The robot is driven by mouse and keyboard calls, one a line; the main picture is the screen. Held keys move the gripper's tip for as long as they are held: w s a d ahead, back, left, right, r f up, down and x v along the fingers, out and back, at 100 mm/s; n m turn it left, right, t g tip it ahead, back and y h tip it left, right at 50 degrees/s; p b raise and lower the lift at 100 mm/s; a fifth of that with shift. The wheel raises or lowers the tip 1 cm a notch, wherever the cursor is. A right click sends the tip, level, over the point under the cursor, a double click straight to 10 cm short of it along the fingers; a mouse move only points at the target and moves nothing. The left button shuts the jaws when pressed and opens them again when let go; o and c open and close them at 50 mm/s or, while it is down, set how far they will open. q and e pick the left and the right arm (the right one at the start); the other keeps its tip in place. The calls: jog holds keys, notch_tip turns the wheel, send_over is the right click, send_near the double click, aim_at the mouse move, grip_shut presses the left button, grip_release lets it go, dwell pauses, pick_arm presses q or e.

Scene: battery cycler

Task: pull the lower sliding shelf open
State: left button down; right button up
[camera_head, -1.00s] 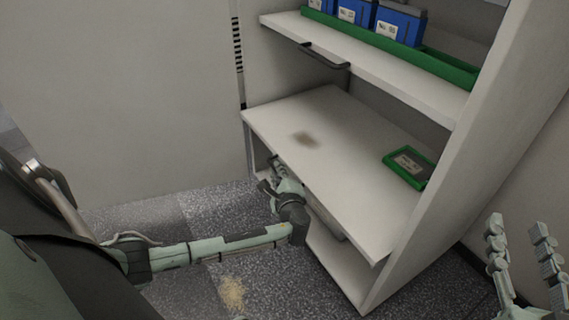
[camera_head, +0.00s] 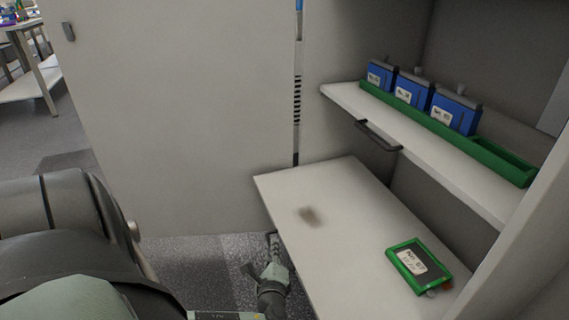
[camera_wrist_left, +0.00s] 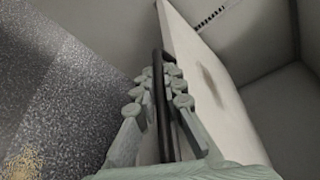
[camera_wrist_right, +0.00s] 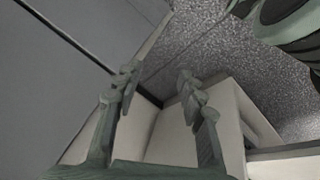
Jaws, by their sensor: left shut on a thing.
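The lower sliding shelf (camera_head: 335,235) is a white board standing out from the cabinet, past the front edge of the upper shelf. A dark bar handle (camera_wrist_left: 159,105) runs along its front edge in the left wrist view. My left gripper (camera_head: 270,258) is at that front edge, low in the head view. In the left wrist view its fingers (camera_wrist_left: 158,92) are closed around the handle. My right gripper (camera_wrist_right: 157,88) shows only in its own wrist view, with its fingers apart and nothing between them.
A green-framed box (camera_head: 419,266) with a label lies on the lower shelf. The upper shelf (camera_head: 420,140) holds a green tray (camera_head: 505,163) with several blue battery units (camera_head: 455,110). A dark handle (camera_head: 378,136) hangs under it. A tall plain panel (camera_head: 180,120) stands left.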

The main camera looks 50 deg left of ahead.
pick_arm(q)
jog(key=shift+s+a, duration=0.25)
jog(key=shift+s, duration=0.55)
pick_arm(e)
jog(key=shift+w+f, duration=0.25)
jog(key=shift+f, duration=0.35)
pick_arm(q)
jog(key=c, duration=1.6)
grip_release()
jog(key=shift+r, duration=0.1)
notch_tip(320, 180, up, 10)
